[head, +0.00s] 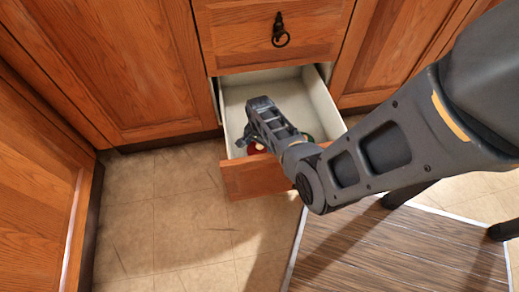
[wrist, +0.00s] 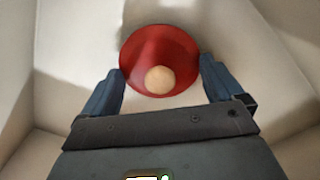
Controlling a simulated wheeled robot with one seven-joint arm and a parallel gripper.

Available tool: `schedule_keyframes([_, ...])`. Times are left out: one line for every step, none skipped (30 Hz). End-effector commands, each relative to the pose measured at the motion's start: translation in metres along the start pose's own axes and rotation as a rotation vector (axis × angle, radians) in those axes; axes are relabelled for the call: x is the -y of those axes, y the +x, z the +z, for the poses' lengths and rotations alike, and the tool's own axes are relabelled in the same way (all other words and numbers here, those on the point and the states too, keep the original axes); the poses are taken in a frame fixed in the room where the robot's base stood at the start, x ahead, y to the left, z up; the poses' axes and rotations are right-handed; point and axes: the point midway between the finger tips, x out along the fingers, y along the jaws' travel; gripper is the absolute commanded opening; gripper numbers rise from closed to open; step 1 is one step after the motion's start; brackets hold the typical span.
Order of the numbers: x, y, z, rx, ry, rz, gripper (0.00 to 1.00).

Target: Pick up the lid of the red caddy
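The red lid (wrist: 150,48) is round with a pale round knob (wrist: 159,80), and lies inside the open drawer. In the wrist view, my gripper (wrist: 160,66) has its two blue-grey fingers wide apart, one on each side of the lid. The fingertips look close to the rim; I cannot tell whether they touch it. In the head view, my gripper (head: 250,141) reaches down into the drawer, and only a bit of red (head: 256,149) shows beside it. The caddy body under the lid is hidden.
The open drawer (head: 324,99) has pale walls close around my gripper and a wooden front (head: 250,179). Bare tiled floor (head: 170,225) lies in front.

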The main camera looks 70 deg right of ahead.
Motion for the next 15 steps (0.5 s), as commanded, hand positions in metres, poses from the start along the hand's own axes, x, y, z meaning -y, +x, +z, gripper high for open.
schedule_keyframes([-0.0002,0.0004,0.0001,0.0,0.0,0.0,0.72])
schedule_keyframes([-0.0003,0.0004,0.0,0.0,0.0,0.0,0.69])
schedule_keyframes([-0.0003,0.0004,0.0001,0.0,0.0,0.0,0.66])
schedule_keyframes([-0.0003,0.0005,0.0001,0.0,0.0,0.0,0.64])
schedule_keyframes([-0.0003,0.0005,0.0001,0.0,0.0,0.0,0.64])
schedule_keyframes([-0.0003,0.0005,0.0001,0.0,0.0,0.0,0.63])
schedule_keyframes([-0.0003,0.0005,0.0001,0.0,0.0,0.0,0.63])
schedule_keyframes([-0.0003,0.0006,0.0001,0.0,0.0,0.0,0.63])
schedule_keyframes([-0.0003,0.0006,0.0001,0.0,0.0,0.0,0.63])
schedule_keyframes([-0.0003,0.0006,0.0002,0.0,0.0,0.0,0.63])
schedule_keyframes([-0.0003,0.0007,0.0002,0.0,0.0,0.0,0.63])
schedule_keyframes([-0.0004,0.0005,0.0002,0.0,0.0,0.0,0.63])
schedule_keyframes([-0.0004,0.0002,0.0002,0.0,0.0,0.0,0.63])
schedule_keyframes([-0.0004,-0.0005,0.0002,0.0,0.0,0.0,0.63])
schedule_keyframes([-0.0004,-0.0018,0.0002,0.0,0.0,0.0,0.58])
